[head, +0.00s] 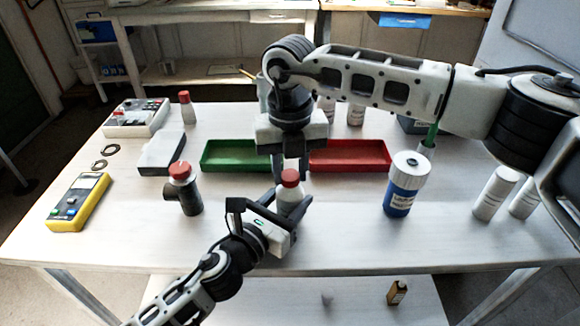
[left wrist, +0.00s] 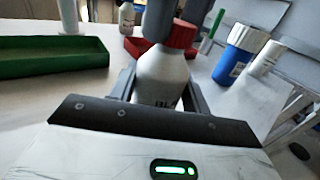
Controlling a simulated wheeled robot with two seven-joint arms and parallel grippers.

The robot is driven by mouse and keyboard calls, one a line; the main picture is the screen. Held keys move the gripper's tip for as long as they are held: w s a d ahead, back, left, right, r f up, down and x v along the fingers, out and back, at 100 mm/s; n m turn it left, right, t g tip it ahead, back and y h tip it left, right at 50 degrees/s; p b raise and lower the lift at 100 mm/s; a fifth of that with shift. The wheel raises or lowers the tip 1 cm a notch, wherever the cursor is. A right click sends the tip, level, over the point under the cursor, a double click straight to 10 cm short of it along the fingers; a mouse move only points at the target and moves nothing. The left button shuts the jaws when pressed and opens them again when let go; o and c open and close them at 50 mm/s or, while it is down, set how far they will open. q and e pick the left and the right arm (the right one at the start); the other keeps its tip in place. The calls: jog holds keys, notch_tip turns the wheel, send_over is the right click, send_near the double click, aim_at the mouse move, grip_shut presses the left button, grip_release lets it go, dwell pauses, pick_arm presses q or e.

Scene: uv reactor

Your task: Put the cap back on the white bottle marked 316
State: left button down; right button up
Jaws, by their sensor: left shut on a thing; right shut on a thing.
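A white bottle (head: 288,196) stands upright near the middle of the table; it also shows in the left wrist view (left wrist: 161,75). Dark print low on its front is mostly hidden by my gripper, so I cannot read the number. My left gripper (head: 276,207) is shut around its body, one finger on each side. The red cap (head: 290,177) sits at the bottle's neck, in line with it, and also shows in the left wrist view (left wrist: 180,34). My right gripper (head: 290,167) points down from above, shut on the cap. I cannot tell whether the cap is fully seated.
Green (head: 226,156) and red (head: 350,156) trays lie behind the bottle. A dark bottle with a red cap (head: 184,187) stands left, a blue-and-white bottle (head: 407,184) right. A yellow meter (head: 78,202) lies far left. The front table strip right of my left arm is clear.

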jog(key=m, duration=0.7)
jog(key=shift+m, duration=0.3)
jog(key=o, duration=1.2)
jog(key=shift+c, duration=0.2)
notch_tip(320, 180, up, 12)
pick_arm(q)
jog(key=c, duration=0.6)
grip_release()
